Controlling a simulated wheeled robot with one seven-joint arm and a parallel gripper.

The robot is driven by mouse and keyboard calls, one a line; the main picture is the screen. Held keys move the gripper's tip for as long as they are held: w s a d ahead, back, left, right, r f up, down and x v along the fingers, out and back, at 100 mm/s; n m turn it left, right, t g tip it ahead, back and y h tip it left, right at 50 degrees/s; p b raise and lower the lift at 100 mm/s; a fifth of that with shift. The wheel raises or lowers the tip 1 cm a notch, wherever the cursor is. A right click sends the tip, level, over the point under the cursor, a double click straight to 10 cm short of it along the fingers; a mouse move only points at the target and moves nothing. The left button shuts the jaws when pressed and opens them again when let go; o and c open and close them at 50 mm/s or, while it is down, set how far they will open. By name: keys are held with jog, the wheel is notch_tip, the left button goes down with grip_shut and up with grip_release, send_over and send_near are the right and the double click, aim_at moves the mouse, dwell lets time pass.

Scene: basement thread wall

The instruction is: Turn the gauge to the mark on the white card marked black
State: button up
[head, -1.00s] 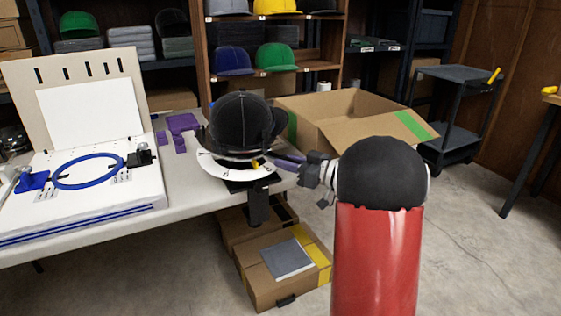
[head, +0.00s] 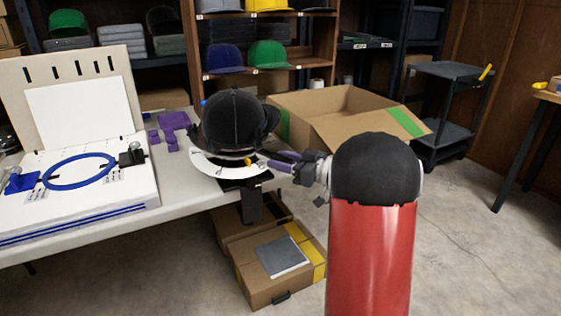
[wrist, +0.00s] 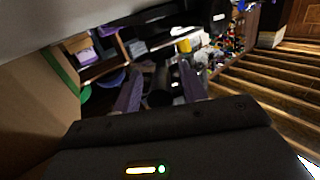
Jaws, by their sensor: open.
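A white ring-shaped gauge dial (head: 207,166) with dark marks sits around the base of a black cap (head: 235,118) on a black stand (head: 251,205) at the table's right edge. A small yellow pointer (head: 248,161) shows at the dial's front right. My gripper (head: 273,160) is just right of the dial, its purple fingers reaching toward the pointer. Whether they touch it cannot be told. In the wrist view my gripper (wrist: 160,88) has its two fingers apart, with something dark between them. Small white cards (head: 112,174) lie by a blue hoop; their writing is unreadable.
Purple blocks (head: 173,121) lie behind. An open cardboard box (head: 345,112) is behind my gripper.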

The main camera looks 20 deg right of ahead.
jog(key=v, duration=0.7)
